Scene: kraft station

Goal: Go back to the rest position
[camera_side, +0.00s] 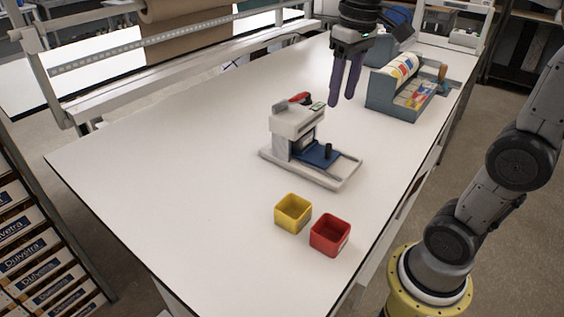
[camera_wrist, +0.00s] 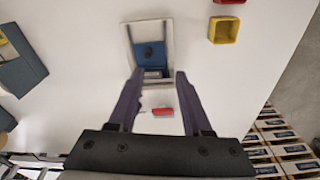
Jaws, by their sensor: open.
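My gripper (camera_side: 346,80) hangs above the white table (camera_side: 180,160), pointing down, with its two dark purple fingers apart and nothing between them. In the side view it is up and behind the white and grey device (camera_side: 297,122), which has a blue sliding part (camera_side: 318,154) and a red piece on top. In the wrist view the open fingers (camera_wrist: 155,95) frame the device's red piece (camera_wrist: 163,112) from above, and the blue part (camera_wrist: 150,56) lies just beyond them. The gripper is clear of the device.
A yellow bin (camera_side: 293,212) and a red bin (camera_side: 330,235) stand empty near the front. A blue-grey holder (camera_side: 395,100) with a roll and labels stands at the back right. A brown paper roll (camera_side: 187,30) is behind the table. The table's left side is clear.

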